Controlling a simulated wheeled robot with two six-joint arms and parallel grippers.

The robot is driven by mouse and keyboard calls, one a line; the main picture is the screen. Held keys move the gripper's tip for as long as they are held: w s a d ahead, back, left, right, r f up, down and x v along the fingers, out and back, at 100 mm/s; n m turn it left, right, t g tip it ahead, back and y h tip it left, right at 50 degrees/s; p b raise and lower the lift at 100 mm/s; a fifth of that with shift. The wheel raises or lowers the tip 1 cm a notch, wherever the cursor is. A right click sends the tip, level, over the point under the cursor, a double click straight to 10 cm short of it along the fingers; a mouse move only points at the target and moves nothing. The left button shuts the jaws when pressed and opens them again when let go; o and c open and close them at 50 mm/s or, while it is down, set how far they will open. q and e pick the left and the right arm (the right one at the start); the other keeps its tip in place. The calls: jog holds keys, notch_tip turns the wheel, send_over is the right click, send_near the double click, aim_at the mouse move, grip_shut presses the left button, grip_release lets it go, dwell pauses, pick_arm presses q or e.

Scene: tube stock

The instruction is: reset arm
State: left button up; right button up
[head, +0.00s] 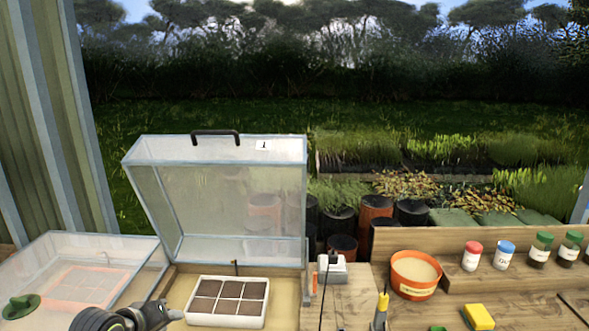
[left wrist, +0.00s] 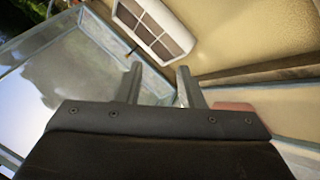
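My left gripper (head: 172,314) comes in at the bottom left of the head view, just left of a white seed tray (head: 228,321) with several brown cells. In the left wrist view its two fingers (left wrist: 160,82) stand apart with nothing between them, so it is open and empty. The tray (left wrist: 187,24) also shows in that view, beyond the fingers. My right gripper is not in view.
A closed clear case (head: 140,250) is at left. An orange pot (head: 415,290), several capped jars (head: 502,256) and a yellow block (head: 479,317) are at right.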

pick_arm(q)
jog(key=s+f+m+g+y, duration=0.1)
jog(key=s+f+m, duration=0.1)
jog(key=s+f, duration=0.45)
jog(key=s+f+m+g+y, duration=0.1)
jog(key=s+f, duration=0.3)
jog(key=s, duration=0.6)
jog(key=s+a+f+m+g+y, duration=0.1)
jog(key=s+g, duration=0.1)
jog(key=s, duration=0.7)
jog(key=s+a+f+m+g+y, duration=0.1)
jog(key=s+f+m, duration=0.1)
jog(key=s, duration=0.8)
notch_tip(320, 180, down, 23)
jog(key=w+a+g, duration=0.1)
jog(key=a+g, duration=0.1)
jog(key=s+d+f+b, duration=0.1)
jog(key=s+f, duration=1.4)
jog(key=f, duration=0.3)
jog(key=shift+s+d+f+g+h+b, duration=0.25)
jog(key=shift+g+h+b, duration=0.05)
jog(key=shift+g, duration=0.1)
